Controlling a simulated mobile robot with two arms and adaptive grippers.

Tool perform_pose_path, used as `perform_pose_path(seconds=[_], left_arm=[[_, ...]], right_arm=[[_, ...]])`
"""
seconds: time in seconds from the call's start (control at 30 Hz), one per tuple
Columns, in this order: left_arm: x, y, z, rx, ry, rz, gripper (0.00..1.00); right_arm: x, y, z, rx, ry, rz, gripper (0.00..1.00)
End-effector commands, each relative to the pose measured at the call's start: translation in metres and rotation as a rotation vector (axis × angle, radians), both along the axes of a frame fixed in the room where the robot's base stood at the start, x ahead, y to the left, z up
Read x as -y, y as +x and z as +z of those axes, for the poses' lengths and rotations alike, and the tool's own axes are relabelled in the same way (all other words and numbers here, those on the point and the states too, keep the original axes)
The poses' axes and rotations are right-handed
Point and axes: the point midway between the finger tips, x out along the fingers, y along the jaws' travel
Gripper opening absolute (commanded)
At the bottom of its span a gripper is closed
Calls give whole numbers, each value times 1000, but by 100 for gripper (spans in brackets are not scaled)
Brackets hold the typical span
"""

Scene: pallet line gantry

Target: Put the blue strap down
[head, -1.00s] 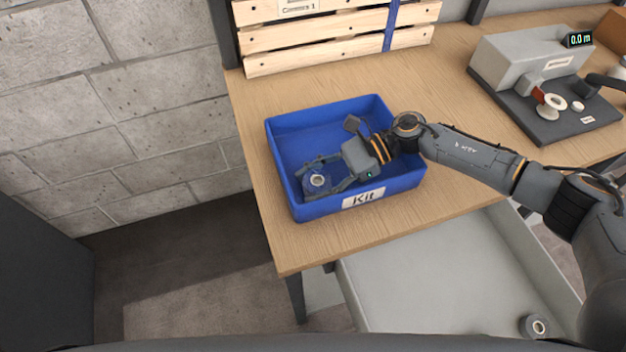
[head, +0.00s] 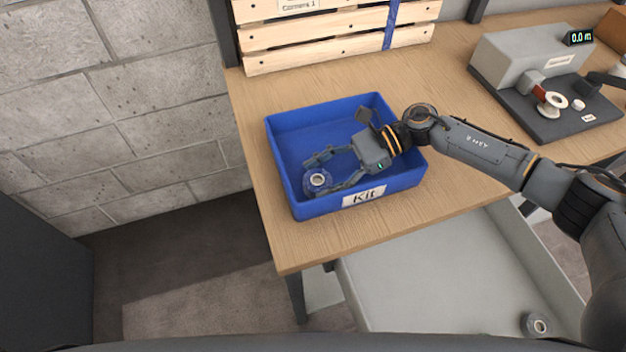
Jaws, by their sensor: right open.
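The blue strap (head: 316,183) is a small coil with a pale round core. It lies in the front left part of the blue bin (head: 404,181) labelled Kit. My right gripper (head: 325,176) reaches into the bin from the right. Its fingers are open, one on the far side of the coil and one on the near side, with the tips close to it. I cannot tell whether a finger touches the coil. My left gripper is not in view.
A wooden crate (head: 340,30) with a blue band stands behind the bin. A grey device (head: 530,55) with a green display sits at the back right. The table (head: 300,245) is bare around the bin. A grey tray (head: 430,285) below holds another small coil (head: 536,325).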

Motion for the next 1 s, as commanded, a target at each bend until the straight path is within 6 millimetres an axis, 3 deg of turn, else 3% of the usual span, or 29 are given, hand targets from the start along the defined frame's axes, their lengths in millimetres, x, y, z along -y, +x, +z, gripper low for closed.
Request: perform_pose_path(seconds=[0.2, 0.33, 1.0], left_arm=[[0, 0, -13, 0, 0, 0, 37], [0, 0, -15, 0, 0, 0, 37], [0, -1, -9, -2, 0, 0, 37]], right_arm=[[33, 11, 11, 1, -1, -1, 63], [43, 14, 17, 0, 0, 1, 63], [46, 15, 26, 0, 1, 1, 63]])
